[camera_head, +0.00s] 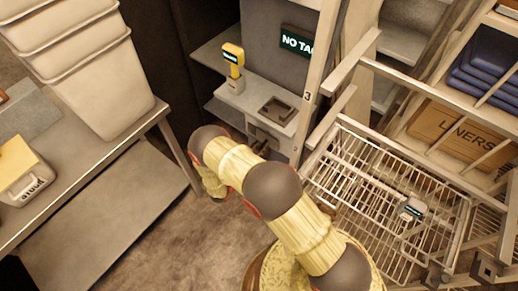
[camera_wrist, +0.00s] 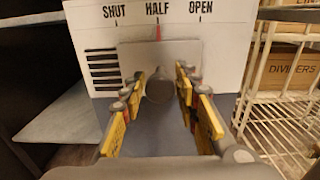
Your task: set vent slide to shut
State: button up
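In the wrist view, the vent slide (camera_wrist: 130,54) is a pale plate on a white panel (camera_wrist: 225,50) marked SHUT, HALF and OPEN from left to right. Its red pointer (camera_wrist: 158,32) stands at HALF. Dark louvre slots (camera_wrist: 101,68) show left of the plate. A round grey knob (camera_wrist: 159,88) sits on the slide. My gripper (camera_wrist: 159,92) is open, its yellow-sided fingers on either side of the knob with gaps visible; I cannot tell whether the tips reach past it. In the head view, my arm hides most of the vent area.
A shelf with a yellow handheld device (camera_head: 233,58) and a dark tray (camera_head: 277,110) stands above the vent area. A wire basket (camera_head: 370,190) is at right, and a steel table (camera_head: 90,165) with stacked bins (camera_head: 100,75) at left.

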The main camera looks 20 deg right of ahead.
jog(key=c, duration=0.6)
grip_shut()
